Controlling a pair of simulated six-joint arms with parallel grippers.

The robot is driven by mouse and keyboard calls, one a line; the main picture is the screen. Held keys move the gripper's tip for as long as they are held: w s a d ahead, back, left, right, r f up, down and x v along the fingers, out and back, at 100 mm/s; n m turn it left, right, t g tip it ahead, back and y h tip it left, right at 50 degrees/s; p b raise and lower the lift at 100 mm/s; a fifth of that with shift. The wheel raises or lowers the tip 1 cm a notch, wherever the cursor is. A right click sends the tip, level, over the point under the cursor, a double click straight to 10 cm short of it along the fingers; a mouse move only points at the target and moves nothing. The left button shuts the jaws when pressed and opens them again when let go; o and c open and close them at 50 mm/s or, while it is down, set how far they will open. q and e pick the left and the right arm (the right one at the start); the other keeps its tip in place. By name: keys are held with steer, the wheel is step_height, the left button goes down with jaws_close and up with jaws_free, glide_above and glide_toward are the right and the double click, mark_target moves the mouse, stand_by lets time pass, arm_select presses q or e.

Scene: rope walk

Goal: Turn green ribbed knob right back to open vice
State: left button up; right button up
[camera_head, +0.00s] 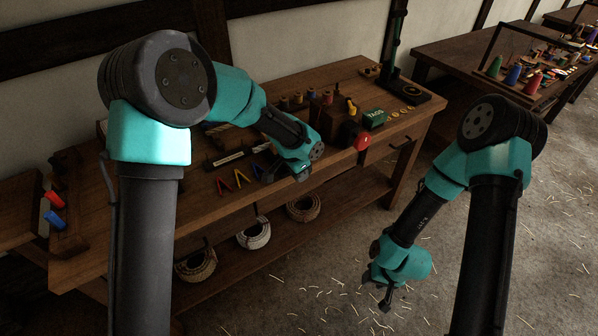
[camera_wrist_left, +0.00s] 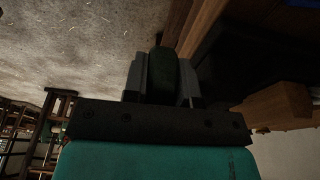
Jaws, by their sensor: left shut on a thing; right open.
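In the left wrist view the green knob (camera_wrist_left: 164,76) is dark and sits between the two grey fingers of my left gripper (camera_wrist_left: 163,80), which is shut on it. In the head view my left gripper (camera_head: 300,176) is at the front edge of the bench, and its wrist hides the knob. The vice jaws cannot be made out in either view, so I cannot tell how far they are open. My right gripper (camera_head: 385,298) is open and empty, hanging low over the floor in front of the bench.
The wooden bench (camera_head: 215,195) holds a green box marked TAGS (camera_head: 374,118), a red knob-like piece (camera_head: 362,142) at the front edge, and coloured clips (camera_head: 243,176). The floor (camera_head: 300,290) in front is clear except for straw.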

stand_by(0.3)
arm_select(q)
steer(key=o, duration=0.9)
steer(key=shift+r, duration=0.1)
steer(key=v, duration=1.7)
steer(key=shift+r, duration=0.15)
